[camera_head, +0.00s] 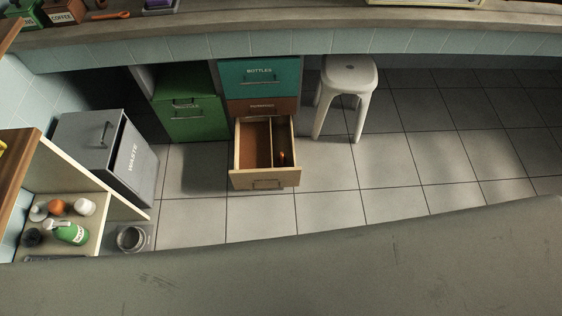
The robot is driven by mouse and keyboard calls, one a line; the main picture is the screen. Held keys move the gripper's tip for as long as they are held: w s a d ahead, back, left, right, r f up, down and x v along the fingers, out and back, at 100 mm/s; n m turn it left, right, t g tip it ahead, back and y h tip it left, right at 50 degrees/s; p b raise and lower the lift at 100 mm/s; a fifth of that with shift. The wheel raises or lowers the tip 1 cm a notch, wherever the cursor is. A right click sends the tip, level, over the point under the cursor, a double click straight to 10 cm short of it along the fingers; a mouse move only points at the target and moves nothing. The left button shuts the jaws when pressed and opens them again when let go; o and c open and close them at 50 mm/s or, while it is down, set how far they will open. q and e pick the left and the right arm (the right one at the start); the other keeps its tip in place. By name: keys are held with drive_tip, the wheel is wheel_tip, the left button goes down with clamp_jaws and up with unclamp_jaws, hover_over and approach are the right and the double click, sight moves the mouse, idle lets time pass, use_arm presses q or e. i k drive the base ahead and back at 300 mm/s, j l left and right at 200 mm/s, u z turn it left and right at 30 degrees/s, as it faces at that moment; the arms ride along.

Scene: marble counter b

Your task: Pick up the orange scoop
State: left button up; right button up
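An orange scoop-like utensil (108,15) lies on the far counter (230,30) at the top left, to the right of the coffee box. It is small here, so its exact shape is hard to make out. Another small orange item (282,157) is in the right compartment of the open drawer (262,183); I cannot tell what it is. Neither of my grippers shows in this view.
The drawer juts out over the tiled floor. A white stool (347,75) stands to its right. A grey waste bin (95,150) and an open shelf with a green bottle (72,233) are left. A grey surface (330,270) spans the bottom. Floor at right is clear.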

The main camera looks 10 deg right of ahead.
sight(282, 157)
drive_tip(key=k+l+u, duration=0.1)
drive_tip(key=u, duration=0.35)
drive_tip(key=k+l+u, duration=0.1)
drive_tip(key=l+u, duration=0.15)
drive_tip(key=u, duration=0.25)
drive_tip(key=k+l+u, duration=0.1)
drive_tip(key=u, duration=0.35)
drive_tip(key=k+u, duration=0.2)
drive_tip(key=u, duration=0.25)
drive_tip(key=k, duration=0.3)
drive_tip(key=k+z, duration=0.1)
drive_tip(key=z, duration=0.9)
drive_tip(key=k+l+z, duration=0.1)
drive_tip(key=z, duration=0.4)
drive_tip(key=i, duration=0.6)
drive_tip(key=i+l+u, duration=0.1)
drive_tip(key=i, duration=0.5)
